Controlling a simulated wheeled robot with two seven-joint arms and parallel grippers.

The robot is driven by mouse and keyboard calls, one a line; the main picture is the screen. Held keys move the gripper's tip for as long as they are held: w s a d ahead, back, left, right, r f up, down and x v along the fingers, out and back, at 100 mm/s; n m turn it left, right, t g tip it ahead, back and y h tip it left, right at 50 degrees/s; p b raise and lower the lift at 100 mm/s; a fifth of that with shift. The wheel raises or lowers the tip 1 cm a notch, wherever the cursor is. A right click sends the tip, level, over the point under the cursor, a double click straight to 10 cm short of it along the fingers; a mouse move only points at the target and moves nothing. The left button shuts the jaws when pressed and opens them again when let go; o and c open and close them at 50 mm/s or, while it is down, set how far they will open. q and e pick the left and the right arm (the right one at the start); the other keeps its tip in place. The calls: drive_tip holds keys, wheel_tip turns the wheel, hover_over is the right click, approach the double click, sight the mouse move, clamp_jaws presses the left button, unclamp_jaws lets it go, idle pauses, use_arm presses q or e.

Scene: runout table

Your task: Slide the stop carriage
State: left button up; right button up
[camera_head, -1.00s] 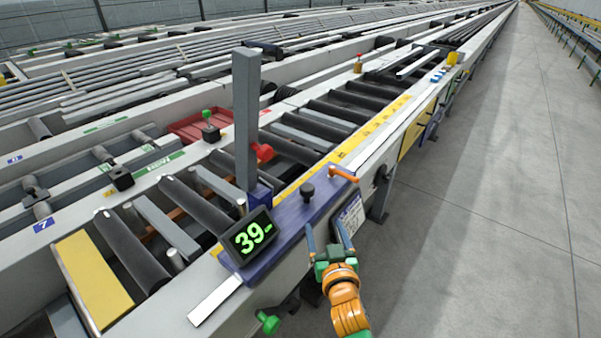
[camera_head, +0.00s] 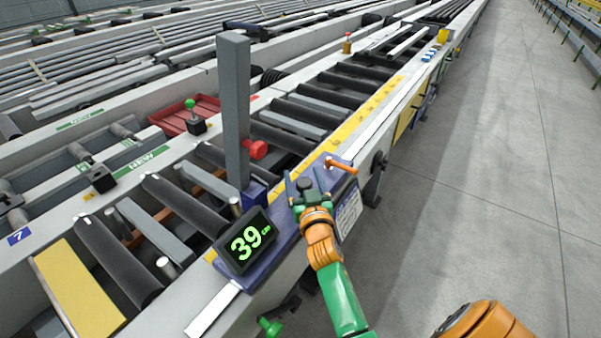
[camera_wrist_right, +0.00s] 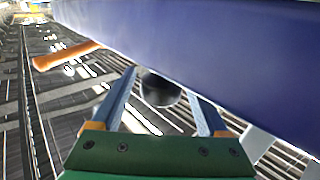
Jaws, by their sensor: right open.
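The stop carriage (camera_head: 268,262) is a blue block on the rail at the table's near edge. It carries a tall grey post (camera_head: 234,110), a display (camera_head: 247,243) reading 39 cm, a black knob (camera_head: 305,184) and an orange lever (camera_head: 341,164). My right gripper (camera_head: 305,176) is open at the knob, its fingers appearing on either side of it. In the right wrist view the dark knob (camera_wrist_right: 158,90) shows between the open fingers, with the blue carriage (camera_wrist_right: 220,40) above and the orange lever (camera_wrist_right: 65,55) at left. Contact cannot be told. My left gripper is out of view.
A yellow scale strip (camera_head: 368,118) runs along the rail beyond the carriage. Rollers (camera_head: 105,255) lie left of it. A red tray (camera_head: 178,115) and a green-topped control (camera_head: 194,118) stand farther left. The floor (camera_head: 480,190) on the right is clear.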

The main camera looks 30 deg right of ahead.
drive_tip(key=shift+w+d+f, duration=0.1)
drive_tip(key=shift+w+d, duration=0.15)
drive_tip(key=shift+w, duration=0.45)
drive_tip(key=shift+s, duration=0.1)
clamp_jaws()
idle(0.8)
